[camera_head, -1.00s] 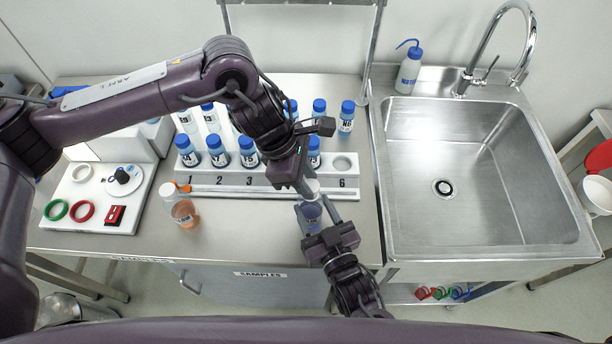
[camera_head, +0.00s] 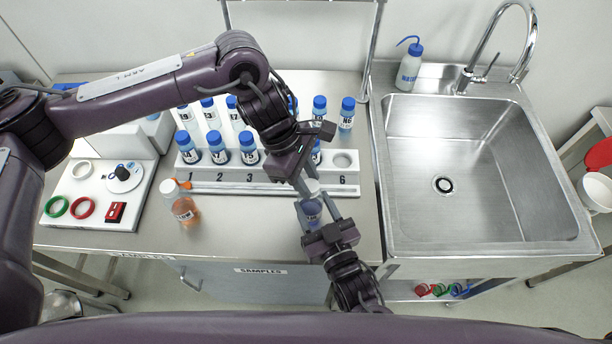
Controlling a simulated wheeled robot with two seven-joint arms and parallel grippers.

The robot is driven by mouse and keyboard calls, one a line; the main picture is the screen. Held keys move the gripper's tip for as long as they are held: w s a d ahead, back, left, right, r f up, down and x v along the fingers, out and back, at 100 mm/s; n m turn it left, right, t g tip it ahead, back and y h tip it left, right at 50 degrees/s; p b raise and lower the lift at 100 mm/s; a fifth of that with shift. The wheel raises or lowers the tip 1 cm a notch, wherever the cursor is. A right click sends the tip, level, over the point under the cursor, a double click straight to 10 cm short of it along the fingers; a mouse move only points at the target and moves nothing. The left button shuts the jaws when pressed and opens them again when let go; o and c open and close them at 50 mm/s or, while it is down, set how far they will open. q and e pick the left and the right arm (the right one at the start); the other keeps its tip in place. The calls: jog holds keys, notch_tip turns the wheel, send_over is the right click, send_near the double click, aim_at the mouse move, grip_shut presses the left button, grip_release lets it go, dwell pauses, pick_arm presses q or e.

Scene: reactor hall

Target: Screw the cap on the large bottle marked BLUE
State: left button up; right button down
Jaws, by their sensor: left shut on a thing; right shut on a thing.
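The large bottle (camera_head: 312,212) with blue-violet liquid and a label too small to read stands near the bench's front edge, in front of the rack. My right gripper (camera_head: 318,212) is shut on its body from the front. A white cap (camera_head: 313,187) shows at the bottle's top. My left gripper (camera_head: 308,187) comes down from the upper left and is shut on the cap. The cap is over the bottle's mouth; its fingers partly hide the join, so I cannot tell how far it is seated.
A white numbered rack (camera_head: 262,189) with several blue-capped vials stands behind. A bottle with orange liquid (camera_head: 186,211) stands left, near a white board (camera_head: 95,205) with coloured rings. A sink (camera_head: 480,180) is at right. Bare bench lies between the two large bottles.

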pick_arm(q)
jog(key=m, duration=0.1)
jog(key=m+g+y, duration=0.1)
jog(key=m, duration=0.3)
jog(key=shift+w+d+g, duration=0.2)
jog(key=shift+w+g, duration=0.1)
jog(key=shift+g, duration=0.1)
jog(key=shift+m+y, duration=0.3)
jog(key=shift+m, duration=0.7)
jog(key=o, duration=0.9)
jog(key=shift+s+r, duration=0.1)
jog(key=shift+r, duration=2.15)
